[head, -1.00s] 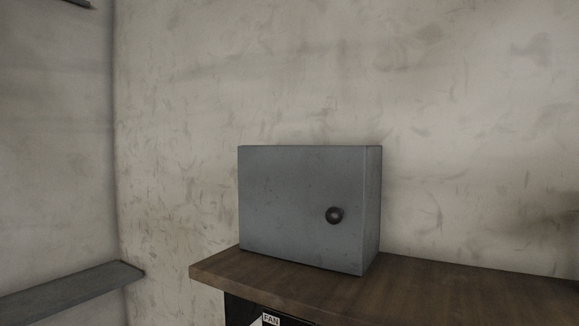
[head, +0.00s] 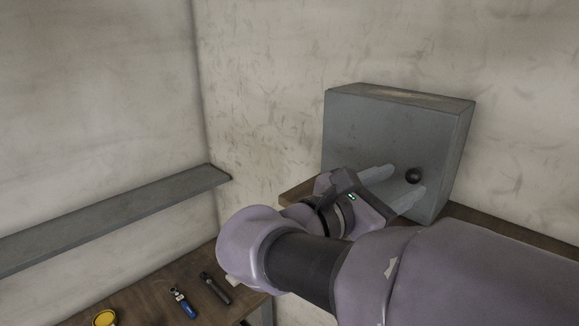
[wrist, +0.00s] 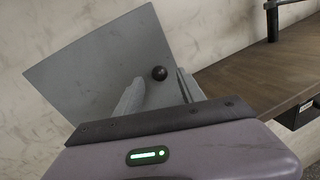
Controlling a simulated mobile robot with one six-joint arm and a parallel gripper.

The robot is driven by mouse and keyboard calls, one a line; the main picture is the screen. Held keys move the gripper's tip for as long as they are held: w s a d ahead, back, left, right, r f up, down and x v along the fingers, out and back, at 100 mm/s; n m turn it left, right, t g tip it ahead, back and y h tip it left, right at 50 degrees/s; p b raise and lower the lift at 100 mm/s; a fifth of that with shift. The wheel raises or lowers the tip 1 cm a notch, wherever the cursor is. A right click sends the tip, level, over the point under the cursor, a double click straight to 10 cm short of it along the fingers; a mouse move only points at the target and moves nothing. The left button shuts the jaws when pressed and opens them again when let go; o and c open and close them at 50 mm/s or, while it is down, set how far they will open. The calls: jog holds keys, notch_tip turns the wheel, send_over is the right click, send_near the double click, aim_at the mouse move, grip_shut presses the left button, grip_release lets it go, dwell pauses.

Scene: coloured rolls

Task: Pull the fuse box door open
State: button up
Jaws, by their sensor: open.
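The grey fuse box (head: 357,129) stands on a wooden surface against the wall in the head view, its door shut. A dark round knob (head: 413,175) sits at the right side of the door. My gripper (head: 408,180) is open in front of the door, with its two fingers pointing at the knob. In the wrist view the knob (wrist: 159,73) shows between the fingertips (wrist: 160,82) on the grey door (wrist: 100,62). I cannot tell whether the fingers touch it. My arm hides the lower part of the box in the head view.
A wooden shelf top (wrist: 235,80) extends beside the box. A grey wall shelf (head: 120,215) is at the left. A workbench (head: 150,300) below holds a blue-handled tool (head: 184,304), a dark tool (head: 214,288) and a yellow item (head: 105,318).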

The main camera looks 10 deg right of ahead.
jog(key=shift+x, duration=1.45)
jog(key=shift+c, duration=0.3)
grip_shut()
